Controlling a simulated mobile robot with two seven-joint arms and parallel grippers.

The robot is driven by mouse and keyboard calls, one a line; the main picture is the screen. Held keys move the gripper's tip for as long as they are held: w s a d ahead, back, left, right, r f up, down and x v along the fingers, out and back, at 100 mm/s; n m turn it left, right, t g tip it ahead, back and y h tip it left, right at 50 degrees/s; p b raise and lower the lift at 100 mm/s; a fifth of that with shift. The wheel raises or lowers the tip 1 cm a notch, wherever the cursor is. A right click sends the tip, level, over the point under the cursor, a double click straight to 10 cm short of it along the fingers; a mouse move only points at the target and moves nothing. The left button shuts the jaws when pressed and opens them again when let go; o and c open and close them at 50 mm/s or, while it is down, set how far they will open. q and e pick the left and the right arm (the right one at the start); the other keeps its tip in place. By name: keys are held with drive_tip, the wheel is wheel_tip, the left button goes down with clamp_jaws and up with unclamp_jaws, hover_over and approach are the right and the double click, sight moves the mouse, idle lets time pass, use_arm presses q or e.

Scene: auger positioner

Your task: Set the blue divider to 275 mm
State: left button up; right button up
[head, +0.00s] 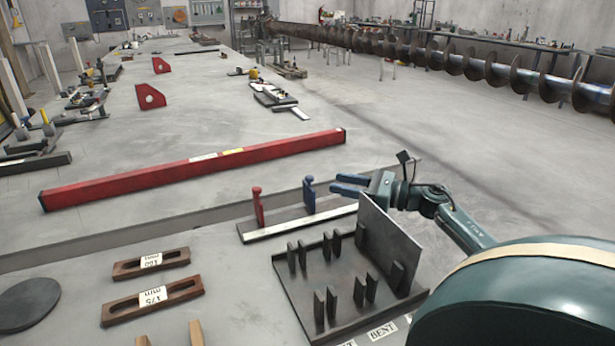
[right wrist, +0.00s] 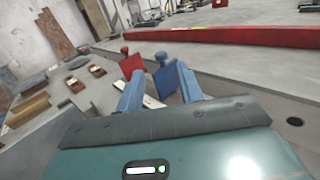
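The blue divider (head: 309,197) stands upright on a dark rail with a pale scale strip (head: 290,226). The red divider (head: 258,207) stands on the same rail to its left. My right gripper (head: 334,184) is open and empty, just right of the blue divider, its blue fingers pointing at it with a small gap. In the right wrist view, the blue divider (right wrist: 166,80) shows between and beyond the two spread fingers (right wrist: 160,84), and the red divider (right wrist: 132,66) is farther left. The scale's marks are too small to read. My left gripper is out of view.
A dark rack (head: 335,270) with several upright plates and a tall panel (head: 388,243) stands just in front of my right gripper. Two slotted brown blocks (head: 125,270) with labels lie left. A long red beam (head: 120,187) lies behind the rail.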

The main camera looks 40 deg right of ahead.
sight(310, 176)
drive_tip(key=x, duration=0.8)
drive_tip(key=shift+w+a, duration=0.2)
drive_tip(key=shift+w, duration=0.1)
drive_tip(key=shift+c, duration=0.3)
clamp_jaws()
